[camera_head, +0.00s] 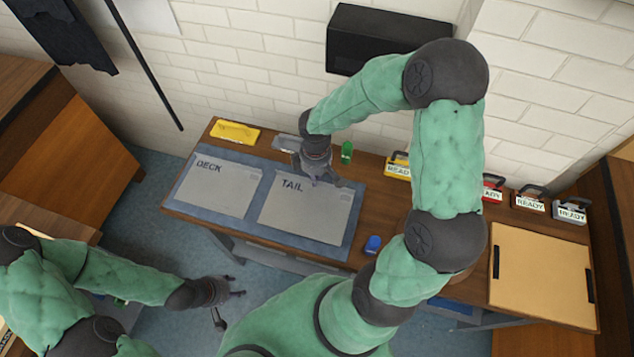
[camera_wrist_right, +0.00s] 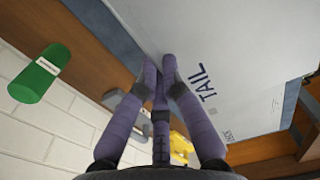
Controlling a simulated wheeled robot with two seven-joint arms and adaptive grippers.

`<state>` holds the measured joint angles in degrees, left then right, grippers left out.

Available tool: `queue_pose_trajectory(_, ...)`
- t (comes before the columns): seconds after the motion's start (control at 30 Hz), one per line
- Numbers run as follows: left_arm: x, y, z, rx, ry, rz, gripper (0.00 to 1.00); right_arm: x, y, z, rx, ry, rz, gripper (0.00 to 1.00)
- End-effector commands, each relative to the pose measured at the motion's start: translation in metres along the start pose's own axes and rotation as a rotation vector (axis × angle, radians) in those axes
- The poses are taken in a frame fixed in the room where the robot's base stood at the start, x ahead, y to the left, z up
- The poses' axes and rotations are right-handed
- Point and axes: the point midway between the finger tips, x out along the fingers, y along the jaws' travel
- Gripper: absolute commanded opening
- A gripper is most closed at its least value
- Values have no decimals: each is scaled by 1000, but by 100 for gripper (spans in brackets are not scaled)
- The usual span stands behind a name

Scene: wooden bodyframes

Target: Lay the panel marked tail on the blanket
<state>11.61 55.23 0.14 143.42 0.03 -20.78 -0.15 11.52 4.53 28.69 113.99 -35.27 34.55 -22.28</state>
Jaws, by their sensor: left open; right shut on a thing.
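The grey panel marked TAIL (camera_head: 310,215) is over the right part of the blue blanket (camera_head: 261,196) on the workbench; it also shows large in the right wrist view (camera_wrist_right: 240,50). The panel looks flat, and I cannot tell whether it fully rests on the blanket. My right gripper (camera_head: 322,178) is shut on the panel's far edge, near the lettering; its fingers (camera_wrist_right: 160,75) meet at that edge in the wrist view. My left gripper (camera_head: 232,301) is open and empty, low in front of the bench, away from the panel.
A panel marked DECK (camera_head: 215,190) lies on the blanket's left part. A yellow item (camera_head: 235,132), a green cylinder (camera_head: 347,152) and a blue item (camera_head: 373,244) are on the bench around the blanket. READY tags (camera_head: 530,203) stand at the right, behind a tan board (camera_head: 540,275).

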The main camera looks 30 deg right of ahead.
Motion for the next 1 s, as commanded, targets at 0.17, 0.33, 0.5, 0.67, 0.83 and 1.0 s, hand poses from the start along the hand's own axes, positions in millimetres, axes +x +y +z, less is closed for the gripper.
queue_pose_trajectory(0.17,2,-1,0,0,0,0,47,9,7,2,2,0,0,0)
queue_pose_trajectory(0.33,13,-5,-1,0,0,0,47,34,9,2,0,-1,-1,0)
queue_pose_trajectory(0.5,15,-5,0,0,0,0,47,41,10,2,1,1,2,0)
queue_pose_trajectory(0.67,14,-5,-1,0,0,0,47,40,10,2,1,1,2,0)
queue_pose_trajectory(0.83,18,-6,-1,0,0,0,47,45,10,2,1,1,1,0)
queue_pose_trajectory(1.0,17,-6,-1,0,0,0,47,44,10,2,0,0,1,31)
